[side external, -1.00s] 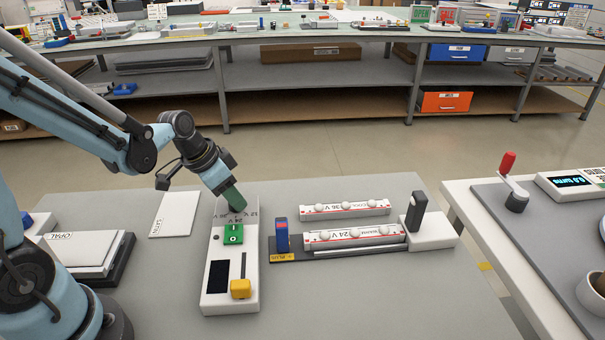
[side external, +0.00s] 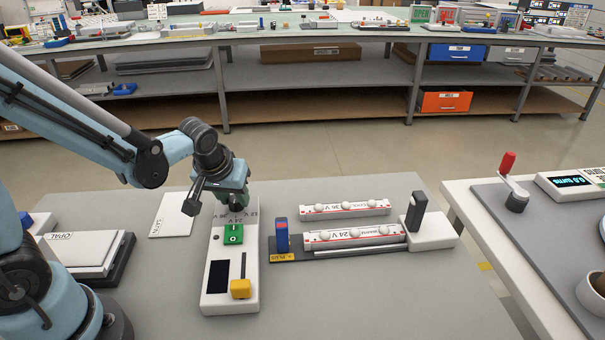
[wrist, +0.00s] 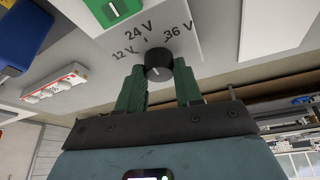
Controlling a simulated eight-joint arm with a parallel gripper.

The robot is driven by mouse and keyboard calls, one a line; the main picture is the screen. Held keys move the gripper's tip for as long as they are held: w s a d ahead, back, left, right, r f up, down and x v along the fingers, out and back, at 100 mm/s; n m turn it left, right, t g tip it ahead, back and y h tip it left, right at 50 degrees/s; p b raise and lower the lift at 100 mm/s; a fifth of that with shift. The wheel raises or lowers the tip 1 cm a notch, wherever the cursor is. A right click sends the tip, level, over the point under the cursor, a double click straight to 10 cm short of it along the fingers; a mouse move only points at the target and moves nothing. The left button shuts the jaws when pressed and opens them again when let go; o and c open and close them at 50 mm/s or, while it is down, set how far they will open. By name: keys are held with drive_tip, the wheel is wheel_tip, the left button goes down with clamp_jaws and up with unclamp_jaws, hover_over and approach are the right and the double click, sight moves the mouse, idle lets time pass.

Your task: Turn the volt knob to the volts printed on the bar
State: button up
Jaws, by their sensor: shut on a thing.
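The volt knob (wrist: 158,58) is black and round, on the white control box (side external: 214,300), with 12 V, 24 V and 36 V printed around it. My gripper (wrist: 160,78) has its green fingers on either side of the knob and is shut on it. A pale mark shows on the knob, but I cannot tell which label it points to. In the side view my gripper (side external: 236,203) is over the box's far end and partly hides the labels. The front bar (side external: 355,237) sits in the dark fixture and reads 24 V.
A second bar (side external: 345,209), marked 36 V, lies behind the fixture. The box carries a green switch (side external: 233,234) and a yellow slider (side external: 240,289). A blue post (side external: 281,237) and a dark upright handle (side external: 416,212) stand at the fixture's ends.

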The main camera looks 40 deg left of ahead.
drive_tip(key=shift+d+n, duration=0.1)
drive_tip(key=shift+n, duration=0.3)
drive_tip(key=o, duration=1)
drive_tip(key=shift+o, duration=0.2)
drive_tip(key=shift+r, duration=0.1)
drive_tip(key=v, duration=1.2)
drive_tip(key=shift+d, duration=0.1)
drive_tip(key=s+m+t, duration=0.1)
drive_tip(key=m, duration=0.1)
drive_tip(key=f+m+t+h, duration=0.1)
drive_tip(key=m, duration=0.1)
drive_tip(key=s+d+m+t+h, duration=0.1)
drive_tip(key=m, duration=0.1)
drive_tip(key=shift+s+d+f+m, duration=0.1)
drive_tip(key=shift+s+f+m, duration=0.15)
drive_tip(key=shift+s+m, duration=0.15)
